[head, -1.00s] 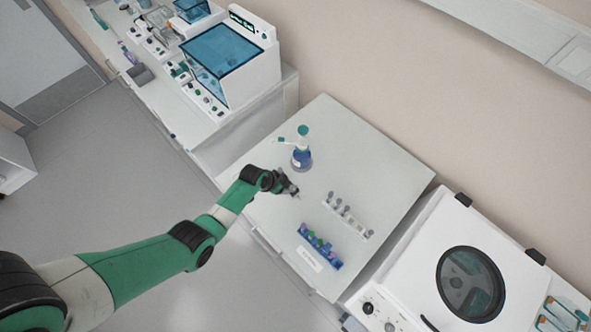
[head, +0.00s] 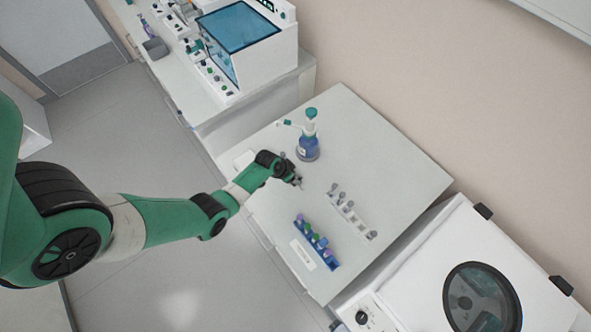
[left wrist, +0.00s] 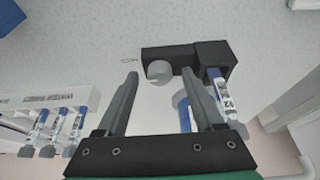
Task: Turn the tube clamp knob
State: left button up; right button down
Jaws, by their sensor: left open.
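In the left wrist view a grey round knob (left wrist: 159,71) sits on a black tube clamp (left wrist: 172,54) whose block end is at the right. A labelled tube with blue contents (left wrist: 218,88) stands against that block. Another blue tube (left wrist: 182,104) shows partly between my fingers. My left gripper (left wrist: 159,73) is open, its two fingertips on either side of the knob in the picture; I cannot tell whether they touch it. In the head view my left gripper (head: 295,181) is low over the bench and largely hides the clamp. My right gripper is not in view.
A bottle of blue liquid (head: 308,149) stands just behind my left gripper. A white rack (head: 358,221) and a blue tube rack (head: 333,265) stand to its right. A white machine with a round window (head: 420,262) adjoins the bench. The bench's far right is clear.

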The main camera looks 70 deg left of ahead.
pick_arm(q)
grip_shut()
dwell(0.3)
